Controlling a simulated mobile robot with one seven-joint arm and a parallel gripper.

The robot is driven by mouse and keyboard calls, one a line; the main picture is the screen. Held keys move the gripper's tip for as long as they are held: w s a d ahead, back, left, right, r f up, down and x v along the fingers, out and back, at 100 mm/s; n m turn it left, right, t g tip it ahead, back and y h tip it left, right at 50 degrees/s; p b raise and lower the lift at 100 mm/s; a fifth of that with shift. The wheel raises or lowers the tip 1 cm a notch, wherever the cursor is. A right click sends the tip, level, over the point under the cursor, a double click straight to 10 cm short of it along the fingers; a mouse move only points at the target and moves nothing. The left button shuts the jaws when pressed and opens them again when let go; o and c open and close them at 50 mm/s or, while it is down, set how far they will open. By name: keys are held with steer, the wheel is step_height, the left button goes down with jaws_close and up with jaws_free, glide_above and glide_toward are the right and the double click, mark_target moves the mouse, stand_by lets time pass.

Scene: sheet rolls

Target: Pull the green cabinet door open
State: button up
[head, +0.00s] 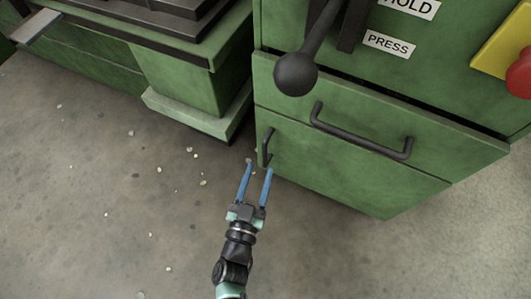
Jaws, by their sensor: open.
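The green cabinet door (335,178) is the lower front panel of the green cabinet, below a drawer. It looks shut. Its dark upright handle (267,147) is at the door's left edge. My gripper (259,167) is open, with two blue fingers pointing up the picture toward the handle. The fingertips are just below the handle in the picture, one to the left and one near its lower end. Nothing shows between them. I cannot tell whether the right finger touches the handle or door.
The drawer (370,120) above has a long dark handle (360,140). A lever with a black ball knob (295,74) hangs in front of it. A green machine base (190,85) stands to the left. The speckled concrete floor (110,200) is open at lower left.

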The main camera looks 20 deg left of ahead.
mark_target(264, 155)
steer(key=w, duration=0.2)
steer(key=w+b, duration=0.1)
steer(key=w, duration=0.1)
steer(key=w+a+b, duration=0.1)
steer(key=w, duration=0.1)
steer(key=shift+w, duration=0.25)
jaws_close()
stand_by(1.2)
